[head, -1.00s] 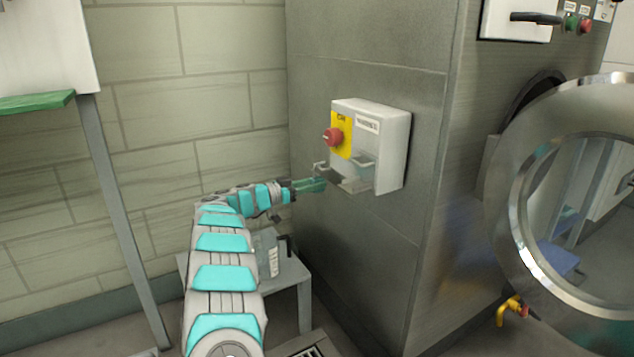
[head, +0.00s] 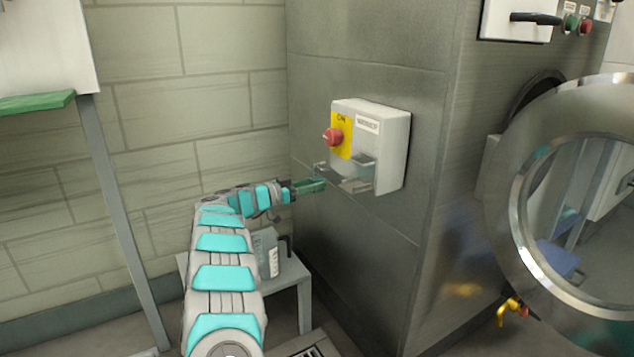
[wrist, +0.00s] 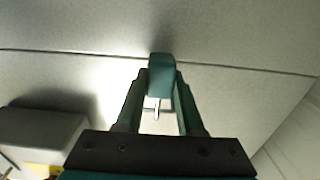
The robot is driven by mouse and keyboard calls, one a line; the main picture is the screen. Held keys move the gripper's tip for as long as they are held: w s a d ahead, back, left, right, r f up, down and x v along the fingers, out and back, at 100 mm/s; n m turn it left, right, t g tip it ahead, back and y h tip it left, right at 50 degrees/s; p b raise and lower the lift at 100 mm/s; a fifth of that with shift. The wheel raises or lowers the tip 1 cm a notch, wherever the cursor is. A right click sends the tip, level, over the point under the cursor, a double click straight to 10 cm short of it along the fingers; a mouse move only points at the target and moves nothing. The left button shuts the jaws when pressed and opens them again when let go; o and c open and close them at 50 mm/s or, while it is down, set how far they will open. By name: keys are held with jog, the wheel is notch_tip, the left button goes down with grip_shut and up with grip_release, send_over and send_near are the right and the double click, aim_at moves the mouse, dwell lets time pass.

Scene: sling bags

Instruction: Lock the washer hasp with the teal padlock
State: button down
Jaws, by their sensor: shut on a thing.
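My gripper (head: 317,185) is at the left side of the grey washer switch box (head: 392,150), close to the metal hasp-like bracket (head: 354,184) under its red knob (head: 333,137). In the wrist view my gripper (wrist: 160,85) is shut on the teal padlock (wrist: 161,72), whose block-shaped body sits between the fingertips. A thin pale metal piece (wrist: 157,108), perhaps its shackle, shows between the fingers. In the head view the padlock cannot be told apart from the green fingers. Whether it touches the bracket cannot be told.
The box is on a grey panel (head: 360,85) beside a large round washer door (head: 505,200) standing open at right. A small grey table (head: 290,273) with a jug (head: 268,255) stands below my arm. The box also shows in the wrist view (wrist: 40,132).

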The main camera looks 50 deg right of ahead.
jog(key=shift+r, duration=0.2)
jog(key=shift+r+p, duration=1.15)
jog(key=shift+a, duration=0.1)
jog(key=p+v, duration=0.1)
jog(key=v, duration=0.7)
jog(key=shift+p, duration=0.4)
dwell(0.4)
